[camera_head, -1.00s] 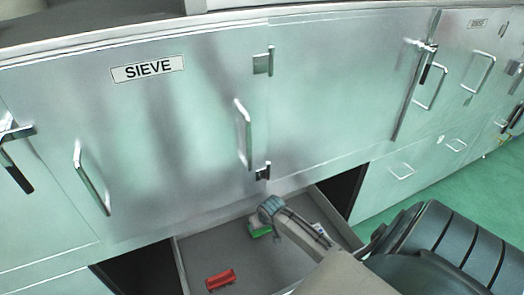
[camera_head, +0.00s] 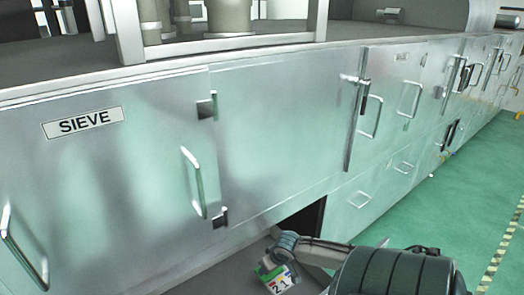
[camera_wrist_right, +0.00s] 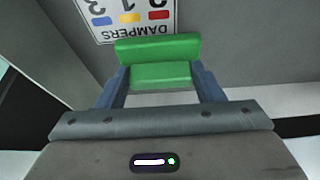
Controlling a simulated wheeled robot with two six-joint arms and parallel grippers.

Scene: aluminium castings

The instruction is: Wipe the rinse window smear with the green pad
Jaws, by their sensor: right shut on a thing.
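A green pad (camera_wrist_right: 160,76) is held between the two fingers of my right gripper (camera_wrist_right: 161,88) in the right wrist view. It has a thicker, rounded upper edge. In the head view my right gripper (camera_head: 271,266) is low, at the bottom centre, in front of the cabinet opening; the pad is hardly visible there. My left gripper is not in view. I cannot make out a rinse window or a smear.
A white label reading DAMPERS (camera_wrist_right: 126,18), with coloured marks, shows beyond the pad. Metal cabinets run across the head view, with a door marked SIEVE (camera_head: 83,122) and protruding handles (camera_head: 193,182). Green floor (camera_head: 470,190) is free at right.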

